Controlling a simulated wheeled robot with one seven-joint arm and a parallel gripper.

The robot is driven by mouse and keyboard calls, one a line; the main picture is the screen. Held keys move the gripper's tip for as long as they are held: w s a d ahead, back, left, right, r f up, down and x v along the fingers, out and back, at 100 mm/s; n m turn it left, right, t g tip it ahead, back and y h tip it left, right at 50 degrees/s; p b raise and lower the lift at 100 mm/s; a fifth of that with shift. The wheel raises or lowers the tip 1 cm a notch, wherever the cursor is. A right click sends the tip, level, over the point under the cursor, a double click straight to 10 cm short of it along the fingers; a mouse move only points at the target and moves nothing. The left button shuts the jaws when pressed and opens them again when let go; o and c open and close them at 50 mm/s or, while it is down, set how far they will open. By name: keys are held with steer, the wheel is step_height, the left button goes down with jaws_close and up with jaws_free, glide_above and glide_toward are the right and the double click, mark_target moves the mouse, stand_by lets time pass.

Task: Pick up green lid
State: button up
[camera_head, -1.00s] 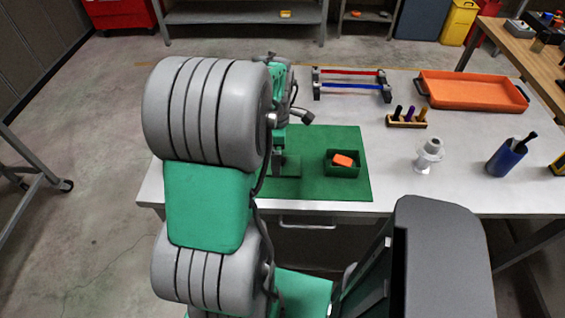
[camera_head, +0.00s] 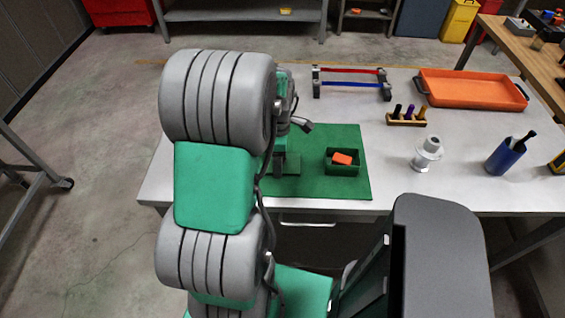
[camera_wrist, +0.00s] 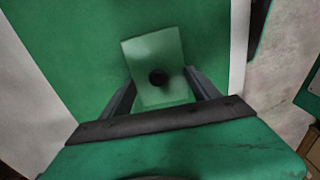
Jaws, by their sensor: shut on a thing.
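The green lid (camera_wrist: 152,52) is a flat square plate with a dark round spot near its middle, seen in the wrist view. My gripper (camera_wrist: 160,80) is shut on it, with one finger on each side. In the head view my gripper (camera_head: 280,166) is at the left part of the green mat, and the lid (camera_head: 293,163) shows partly beside it. My arm hides the rest. I cannot tell whether the lid touches the mat.
The green mat (camera_head: 335,138) lies on a white table (camera_head: 395,183). Behind are a rack with red and blue bars (camera_head: 352,86) and an orange tray (camera_head: 470,91). To the right are a peg holder (camera_head: 406,121), a grey spool-like part (camera_head: 427,155) and a blue cup (camera_head: 504,158).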

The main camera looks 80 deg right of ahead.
steer(key=c, duration=0.4)
steer(key=shift+r, duration=0.15)
